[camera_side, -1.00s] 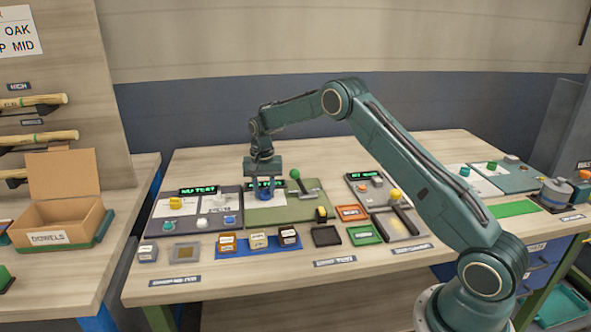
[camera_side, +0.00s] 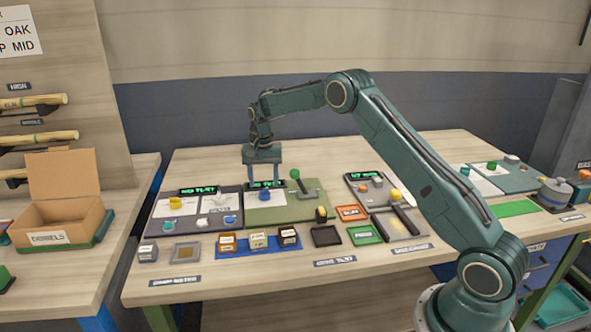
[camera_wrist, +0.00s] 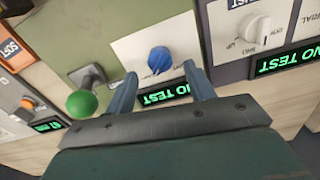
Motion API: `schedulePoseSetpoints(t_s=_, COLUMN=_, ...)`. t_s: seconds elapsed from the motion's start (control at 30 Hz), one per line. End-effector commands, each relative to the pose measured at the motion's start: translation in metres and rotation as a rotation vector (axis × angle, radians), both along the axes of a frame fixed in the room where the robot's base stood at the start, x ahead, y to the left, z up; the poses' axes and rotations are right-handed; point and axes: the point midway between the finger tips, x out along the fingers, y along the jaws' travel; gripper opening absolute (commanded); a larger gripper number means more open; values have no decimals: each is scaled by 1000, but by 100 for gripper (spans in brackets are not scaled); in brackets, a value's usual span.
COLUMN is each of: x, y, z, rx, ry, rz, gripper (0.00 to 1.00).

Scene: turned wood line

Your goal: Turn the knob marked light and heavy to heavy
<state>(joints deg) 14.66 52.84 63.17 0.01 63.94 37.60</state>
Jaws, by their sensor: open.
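A blue knob (camera_wrist: 159,58) with a white pointer mark stands on a white plate (camera_wrist: 180,38) in the wrist view. It also shows in the side view (camera_side: 265,194) on the green panel (camera_side: 290,213). No light or heavy wording on its plate is readable. My gripper (camera_wrist: 160,84) is open and empty, with its two fingers spread either side of the knob's line. In the side view my gripper (camera_side: 264,187) hangs over the blue knob, fingers pointing down. The fingers appear clear of the knob.
A green-balled lever (camera_wrist: 82,103) stands close beside one finger. A display (camera_wrist: 165,96) reads NO TEST. A white knob (camera_wrist: 258,30) is on the neighbouring grey panel. Labelled blocks (camera_side: 258,240) stand on a blue strip in front. The air above the panels is free.

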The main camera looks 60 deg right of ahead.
Motion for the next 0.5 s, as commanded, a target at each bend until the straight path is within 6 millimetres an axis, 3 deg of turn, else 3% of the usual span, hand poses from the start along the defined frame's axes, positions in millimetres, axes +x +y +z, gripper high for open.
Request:
schedulePoseSetpoints(t_s=0.3, x=1, y=0, z=56, rx=-1, ry=-3, rz=-1, gripper=54)
schedulePoseSetpoints(t_s=0.5, x=0, y=0, z=83, rx=-1, ry=-2, rz=-1, gripper=54)
